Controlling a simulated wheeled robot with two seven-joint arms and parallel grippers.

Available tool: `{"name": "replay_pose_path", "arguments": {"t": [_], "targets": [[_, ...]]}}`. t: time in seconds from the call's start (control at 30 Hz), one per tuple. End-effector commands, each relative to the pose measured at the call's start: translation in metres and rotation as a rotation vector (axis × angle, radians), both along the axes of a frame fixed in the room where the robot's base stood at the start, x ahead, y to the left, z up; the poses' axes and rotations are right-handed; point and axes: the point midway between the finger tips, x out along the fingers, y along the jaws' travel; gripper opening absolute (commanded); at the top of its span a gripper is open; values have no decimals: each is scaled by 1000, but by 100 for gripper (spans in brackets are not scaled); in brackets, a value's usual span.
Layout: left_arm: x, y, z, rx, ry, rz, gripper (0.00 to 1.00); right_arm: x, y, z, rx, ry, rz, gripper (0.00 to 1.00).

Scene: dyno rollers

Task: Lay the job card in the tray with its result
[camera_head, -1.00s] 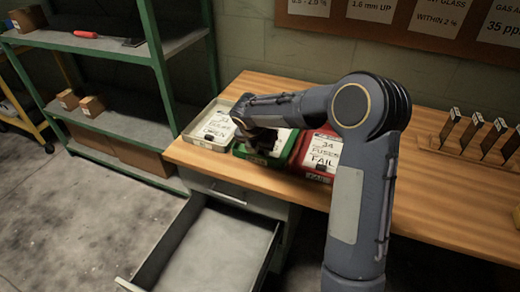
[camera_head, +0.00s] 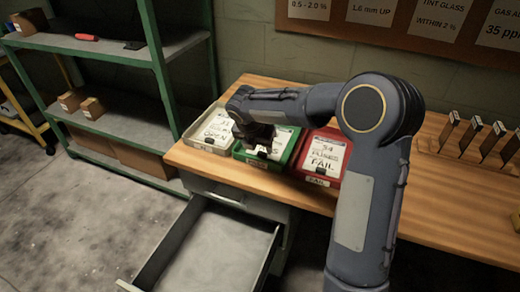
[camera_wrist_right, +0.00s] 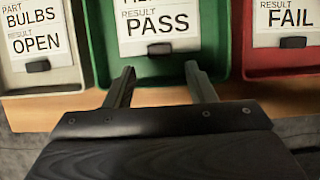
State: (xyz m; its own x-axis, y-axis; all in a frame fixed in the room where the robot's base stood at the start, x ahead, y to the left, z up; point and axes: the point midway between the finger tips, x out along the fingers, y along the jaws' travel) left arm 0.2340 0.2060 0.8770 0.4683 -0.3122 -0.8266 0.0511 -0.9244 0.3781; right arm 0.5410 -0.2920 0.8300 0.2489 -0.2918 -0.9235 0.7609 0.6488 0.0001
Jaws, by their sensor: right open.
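My right gripper (camera_wrist_right: 160,85) is open and empty in the right wrist view, its fingers over the front of the green tray (camera_wrist_right: 98,45). A card (camera_wrist_right: 158,22) reading PASS lies in that tray with a small dark piece at its lower edge. The white tray (camera_head: 190,139) on the left holds a card (camera_wrist_right: 35,28) reading BULBS, OPEN. The red tray (camera_head: 338,190) on the right holds a card (camera_head: 324,155) reading FAIL. In the head view my right gripper (camera_head: 254,138) is dark and partly hides the green tray's card. My left gripper is out of view.
The trays stand on a wooden bench (camera_head: 430,215). Below its left end, an open, empty-looking drawer (camera_head: 210,250) sticks out. A rack of upright cards (camera_head: 465,140) stands at the right. A green shelf (camera_head: 130,125) is at the left.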

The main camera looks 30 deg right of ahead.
Motion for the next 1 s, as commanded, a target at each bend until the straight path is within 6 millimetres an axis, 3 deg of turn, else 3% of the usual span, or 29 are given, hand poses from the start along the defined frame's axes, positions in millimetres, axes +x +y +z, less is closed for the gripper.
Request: {"name": "replay_pose_path", "arguments": {"t": [0.03,0.2,0.47,0.57,0.67,0.77,0.9,1.0], "targets": [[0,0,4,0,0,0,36,-2,4,15,0,-5,3,50],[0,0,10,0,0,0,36,-11,14,47,1,-5,2,50],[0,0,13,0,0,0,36,-21,22,72,6,-6,-10,50],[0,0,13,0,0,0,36,-38,20,80,60,-36,-108,50],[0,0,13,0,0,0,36,-77,17,90,192,-102,-345,50],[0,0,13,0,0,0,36,-133,18,96,390,-173,-704,50],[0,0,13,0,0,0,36,-209,34,93,698,-225,-1272,50],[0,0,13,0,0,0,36,-252,50,83,896,-210,-1649,50]]}}
